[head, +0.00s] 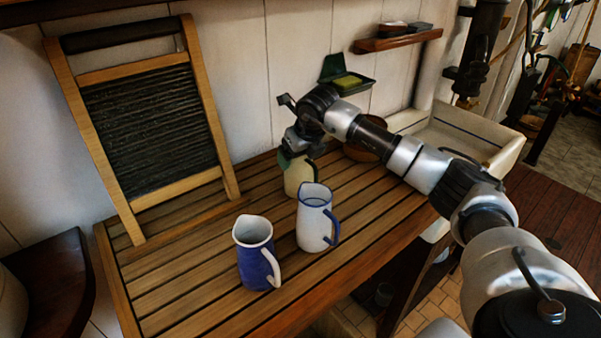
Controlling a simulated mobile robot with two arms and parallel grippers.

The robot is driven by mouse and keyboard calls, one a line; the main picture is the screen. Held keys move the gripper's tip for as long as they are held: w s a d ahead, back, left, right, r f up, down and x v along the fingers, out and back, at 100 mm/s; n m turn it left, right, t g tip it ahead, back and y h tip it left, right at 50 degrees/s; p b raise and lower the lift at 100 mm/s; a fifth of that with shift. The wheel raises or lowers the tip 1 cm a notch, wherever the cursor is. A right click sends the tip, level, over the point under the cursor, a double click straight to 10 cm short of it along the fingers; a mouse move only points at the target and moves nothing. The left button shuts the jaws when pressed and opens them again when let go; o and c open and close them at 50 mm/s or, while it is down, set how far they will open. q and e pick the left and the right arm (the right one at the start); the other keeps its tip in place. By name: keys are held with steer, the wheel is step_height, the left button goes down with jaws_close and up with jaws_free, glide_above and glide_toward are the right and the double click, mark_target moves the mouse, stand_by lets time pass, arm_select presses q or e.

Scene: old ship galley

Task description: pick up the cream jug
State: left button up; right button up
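The cream jug (293,182) stands on the slatted wooden table, with a green rim and a dark handle on its right. Its lower part is partly hidden behind the white jug with a blue rim and handle (313,230). My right gripper (291,156) is at the top of the cream jug, reaching in from the right over the table. Its fingers are small and dark against the rim, so whether they are closed on it does not show. My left gripper is not in view.
A blue jug with a white handle (256,262) stands at the front. A washboard (133,185) leans on the wall at left. A brown bowl (360,153) sits behind my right arm. A pale sink (451,138) is at the right. The table's front left is clear.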

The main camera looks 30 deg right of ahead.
steer(key=c, duration=1.3)
steer(key=shift+r, duration=0.25)
steer(key=shift+c, duration=0.2)
steer(key=s+d+r+b, duration=0.5)
steer(key=s+d+r, duration=0.3)
steer(key=r, duration=0.2)
steer(key=shift+d+r+b, duration=0.2)
steer(key=shift+r+b, duration=0.05)
steer(key=shift+b, duration=0.05)
stand_by(1.7)
